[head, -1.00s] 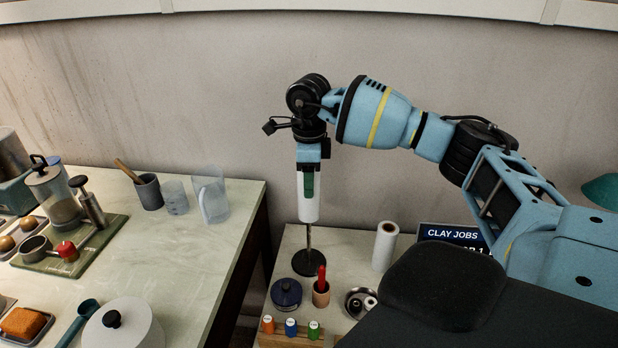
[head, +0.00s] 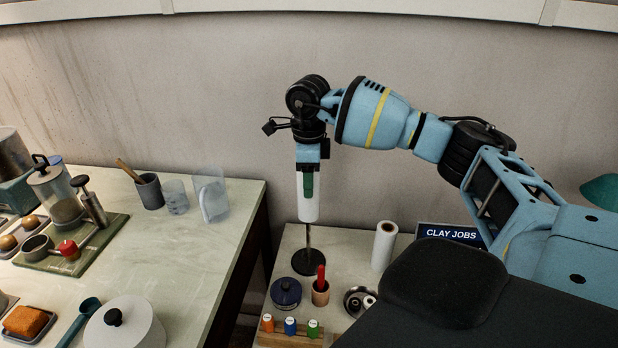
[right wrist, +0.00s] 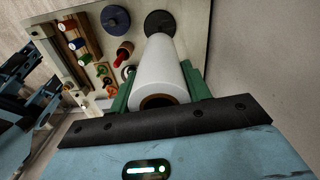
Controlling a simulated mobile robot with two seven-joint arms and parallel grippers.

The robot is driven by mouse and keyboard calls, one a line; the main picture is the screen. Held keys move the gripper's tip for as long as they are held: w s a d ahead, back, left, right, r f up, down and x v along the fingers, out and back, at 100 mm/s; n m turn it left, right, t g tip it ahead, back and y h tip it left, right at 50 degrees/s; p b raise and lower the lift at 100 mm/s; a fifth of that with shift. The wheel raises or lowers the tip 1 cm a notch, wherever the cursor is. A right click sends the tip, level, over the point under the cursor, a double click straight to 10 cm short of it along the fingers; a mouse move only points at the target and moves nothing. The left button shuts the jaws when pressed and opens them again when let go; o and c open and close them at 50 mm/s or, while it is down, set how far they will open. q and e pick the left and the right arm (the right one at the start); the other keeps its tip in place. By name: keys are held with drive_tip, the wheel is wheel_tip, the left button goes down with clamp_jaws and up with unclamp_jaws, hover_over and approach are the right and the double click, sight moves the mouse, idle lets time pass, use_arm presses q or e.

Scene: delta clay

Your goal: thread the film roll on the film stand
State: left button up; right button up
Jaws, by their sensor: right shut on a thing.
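The white film roll (head: 309,207) hangs upright in my right gripper (head: 309,178), whose green fingers are shut on its upper part. The film stand (head: 307,262) is a thin metal rod on a dark round base, on the table directly below the roll. The rod shows between the base and the roll's lower end. I cannot tell whether its tip is inside the roll or behind it. In the right wrist view the roll (right wrist: 163,72) shows its brown core opening, and the stand's base (right wrist: 159,21) lies beyond its far end. My left gripper is not in view.
Near the stand are a blue lidded pot (head: 286,293), a small pot with a red tool (head: 320,292), a spool rack (head: 290,339) and a metal bowl (head: 358,302). Another white roll (head: 384,246) stands right, by a CLAY JOBS sign (head: 452,234). A cluttered counter (head: 228,243) is left.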

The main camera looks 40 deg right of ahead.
sight(309, 215)
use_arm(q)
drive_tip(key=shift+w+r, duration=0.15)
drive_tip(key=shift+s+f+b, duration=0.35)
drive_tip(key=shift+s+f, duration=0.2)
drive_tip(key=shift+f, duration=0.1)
use_arm(e)
drive_tip(key=shift+f, duration=1.6)
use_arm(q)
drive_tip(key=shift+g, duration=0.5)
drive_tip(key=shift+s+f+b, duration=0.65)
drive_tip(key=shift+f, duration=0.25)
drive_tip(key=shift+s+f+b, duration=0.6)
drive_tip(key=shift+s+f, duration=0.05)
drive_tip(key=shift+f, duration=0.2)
use_arm(e)
drive_tip(key=shift+f, duration=4.05)
drive_tip(key=o, duration=1.5)
drive_tip(key=shift+r+p, duration=1.65)
drive_tip(key=shift+r, duration=1.9)
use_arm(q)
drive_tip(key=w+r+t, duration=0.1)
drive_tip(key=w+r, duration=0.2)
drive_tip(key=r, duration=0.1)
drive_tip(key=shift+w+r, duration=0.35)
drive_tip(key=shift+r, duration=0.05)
